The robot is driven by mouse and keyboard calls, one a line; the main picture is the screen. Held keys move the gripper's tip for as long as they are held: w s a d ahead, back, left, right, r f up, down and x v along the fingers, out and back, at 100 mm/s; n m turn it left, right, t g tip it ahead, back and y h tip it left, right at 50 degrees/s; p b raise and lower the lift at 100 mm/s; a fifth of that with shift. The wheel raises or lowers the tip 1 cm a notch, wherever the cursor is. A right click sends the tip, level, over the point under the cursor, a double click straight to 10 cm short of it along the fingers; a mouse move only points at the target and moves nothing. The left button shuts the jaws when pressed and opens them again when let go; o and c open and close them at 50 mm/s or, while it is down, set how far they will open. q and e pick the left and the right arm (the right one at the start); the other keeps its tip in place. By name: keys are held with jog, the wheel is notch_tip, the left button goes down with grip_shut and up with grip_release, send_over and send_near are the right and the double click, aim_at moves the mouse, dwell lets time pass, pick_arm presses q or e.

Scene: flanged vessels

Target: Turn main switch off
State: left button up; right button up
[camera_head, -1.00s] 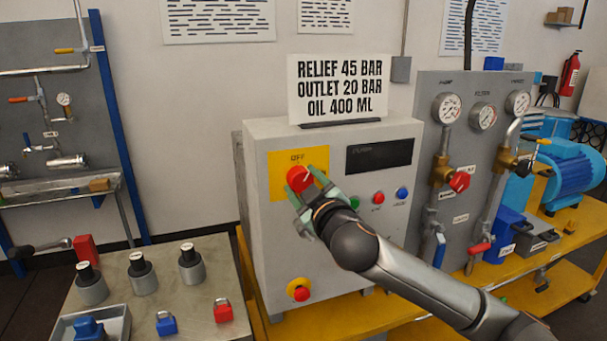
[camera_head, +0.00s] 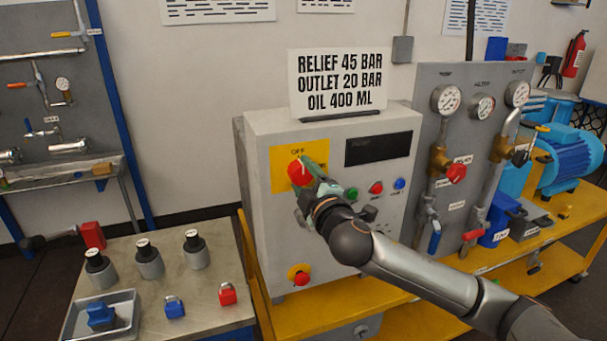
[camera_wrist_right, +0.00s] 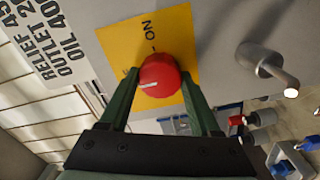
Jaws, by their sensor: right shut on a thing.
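The main switch is a red round knob (camera_head: 299,172) on a yellow plate (camera_head: 283,183) on the grey control box's front. My right gripper (camera_head: 308,175) is shut on the knob. In the right wrist view the red knob (camera_wrist_right: 160,76) sits between the two green fingers (camera_wrist_right: 158,88). Its white pointer line stands nearly upright in the head view, towards the OFF label (camera_head: 298,150). An ON label (camera_wrist_right: 149,28) shows on the plate in the wrist view. The fingers partly hide the plate. My left gripper is not in view.
A green, a red and a blue button (camera_head: 399,183) sit right of my gripper, below a dark display (camera_head: 378,148). A red knob on a yellow base (camera_head: 301,278) is low on the box. A table (camera_head: 215,290) with padlocks stands at left.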

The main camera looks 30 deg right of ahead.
dwell(0.3)
jog(key=o, duration=1.4)
